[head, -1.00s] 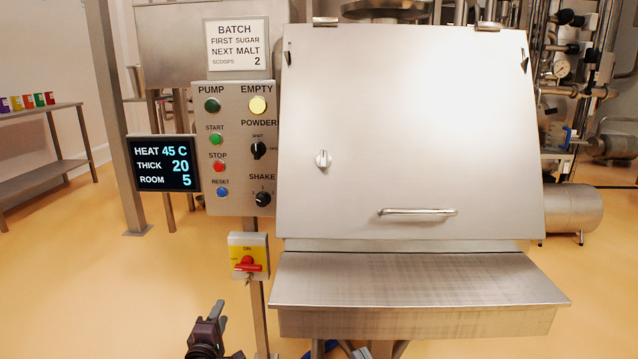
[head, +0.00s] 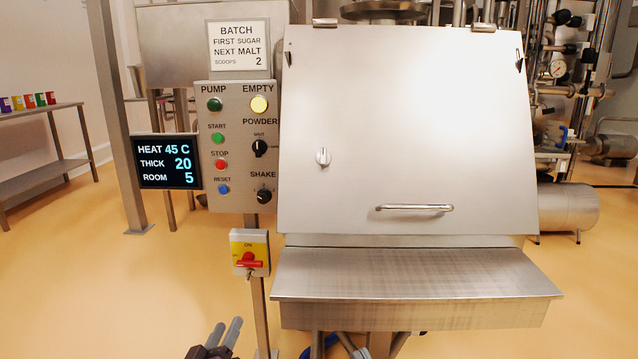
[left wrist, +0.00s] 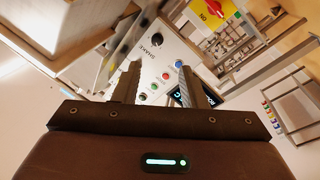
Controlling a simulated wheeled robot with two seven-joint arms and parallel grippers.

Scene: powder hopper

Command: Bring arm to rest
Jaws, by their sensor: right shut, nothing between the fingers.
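My left gripper (head: 227,326) is at the bottom edge of the head view, low and left of the hopper's front shelf. Its two fingers show apart with nothing between them. In the left wrist view the fingers (left wrist: 157,68) are also spread and empty, with the control panel (left wrist: 160,62) beyond them, apart from it. My right gripper is in neither view. Most of my left arm is hidden below the head view's edge.
The closed steel hopper lid (head: 405,130) and its shelf (head: 415,275) fill the centre. The button panel (head: 240,150), display (head: 167,161) and red switch (head: 249,260) are on the left. A side table (head: 40,112) holds several coloured cups. Floor at left is clear.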

